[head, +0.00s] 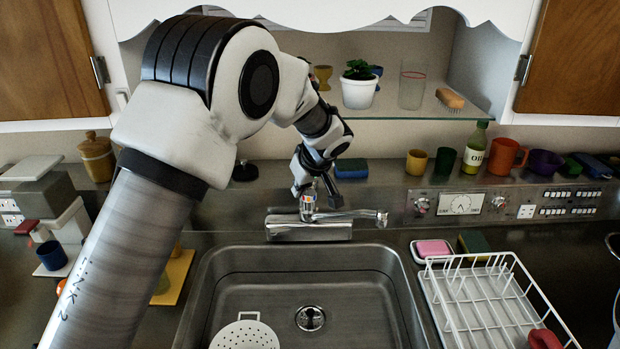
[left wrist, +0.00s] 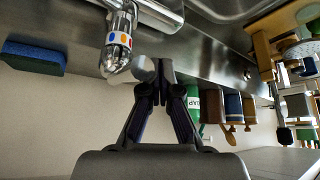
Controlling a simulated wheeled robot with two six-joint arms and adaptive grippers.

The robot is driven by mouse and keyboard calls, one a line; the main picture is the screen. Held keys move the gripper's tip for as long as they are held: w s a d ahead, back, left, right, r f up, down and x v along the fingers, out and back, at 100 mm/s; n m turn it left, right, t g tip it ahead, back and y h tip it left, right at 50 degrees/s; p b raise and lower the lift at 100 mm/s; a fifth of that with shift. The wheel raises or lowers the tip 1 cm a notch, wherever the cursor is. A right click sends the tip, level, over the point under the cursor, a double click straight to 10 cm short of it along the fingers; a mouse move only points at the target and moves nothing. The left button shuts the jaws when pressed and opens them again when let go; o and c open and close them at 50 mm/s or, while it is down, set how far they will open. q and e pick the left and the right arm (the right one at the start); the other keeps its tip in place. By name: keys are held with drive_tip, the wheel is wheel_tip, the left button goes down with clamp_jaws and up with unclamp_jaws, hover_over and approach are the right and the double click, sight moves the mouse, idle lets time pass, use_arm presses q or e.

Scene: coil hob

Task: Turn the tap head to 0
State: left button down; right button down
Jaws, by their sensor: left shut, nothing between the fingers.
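My left gripper (head: 318,193) reaches in from behind and above the tap. In the left wrist view my left gripper (left wrist: 163,88) is shut and empty, its fingertips close beside the tap head. Whether they touch it I cannot tell. My right gripper is not in view.
The steel sink (head: 270,260) lies in front, holding a white strainer (head: 245,335). A white dish rack (head: 490,300) stands to the right, near a pink soap (head: 433,248). A blue sponge (head: 351,168) and several cups line the back ledge. A glass shelf (head: 410,111) hangs above.

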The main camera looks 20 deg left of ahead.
use_arm(q)
drive_tip(key=shift+w+d, duration=0.15)
drive_tip(key=shift+d, duration=0.05)
idle(0.3)
drive_tip(key=shift+w+d, duration=0.35)
drive_tip(key=shift+d, duration=0.25)
